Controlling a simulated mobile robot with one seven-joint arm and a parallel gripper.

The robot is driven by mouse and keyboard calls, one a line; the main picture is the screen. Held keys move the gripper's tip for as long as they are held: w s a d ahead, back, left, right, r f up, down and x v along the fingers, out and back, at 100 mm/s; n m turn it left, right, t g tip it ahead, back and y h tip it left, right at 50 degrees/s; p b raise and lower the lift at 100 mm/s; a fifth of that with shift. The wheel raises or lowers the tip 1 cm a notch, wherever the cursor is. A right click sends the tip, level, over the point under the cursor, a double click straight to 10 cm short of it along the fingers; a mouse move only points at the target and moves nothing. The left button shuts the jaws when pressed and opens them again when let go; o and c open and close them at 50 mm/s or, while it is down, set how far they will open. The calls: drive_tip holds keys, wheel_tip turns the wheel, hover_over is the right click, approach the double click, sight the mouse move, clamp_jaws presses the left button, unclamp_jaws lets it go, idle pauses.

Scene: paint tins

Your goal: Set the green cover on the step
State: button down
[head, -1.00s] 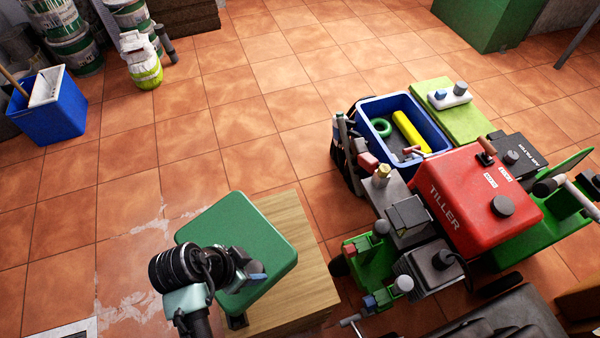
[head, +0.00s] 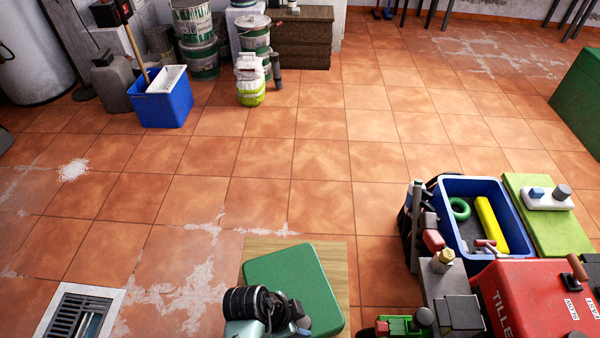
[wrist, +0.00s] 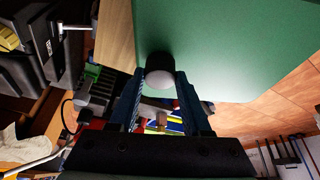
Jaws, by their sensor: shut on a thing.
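The green cover (head: 293,283) is a flat, rounded square panel at the bottom middle of the head view, and it fills the top of the wrist view (wrist: 235,45). My gripper (wrist: 160,80) is shut on its round dark knob with a pale end (wrist: 160,68). In the head view my wrist hides the cover's near left part. The cover is above a pale wooden top (head: 260,245); I cannot tell the gap between them. A dark brown, layered wooden block (head: 303,45), possibly the step, stands on the floor by the back wall.
Paint tins (head: 197,45) and a blue bucket (head: 165,100) stand at the back left. A red tiller (head: 520,290) and a blue crate (head: 463,245) are at the right. A floor drain (head: 75,315) lies at lower left. The tiled middle floor is clear.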

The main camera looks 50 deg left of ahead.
drive_tip(key=shift+f, duration=0.4)
drive_tip(key=shift+c, duration=1.8)
unclamp_jaws()
drive_tip(key=shift+f, duration=0.1)
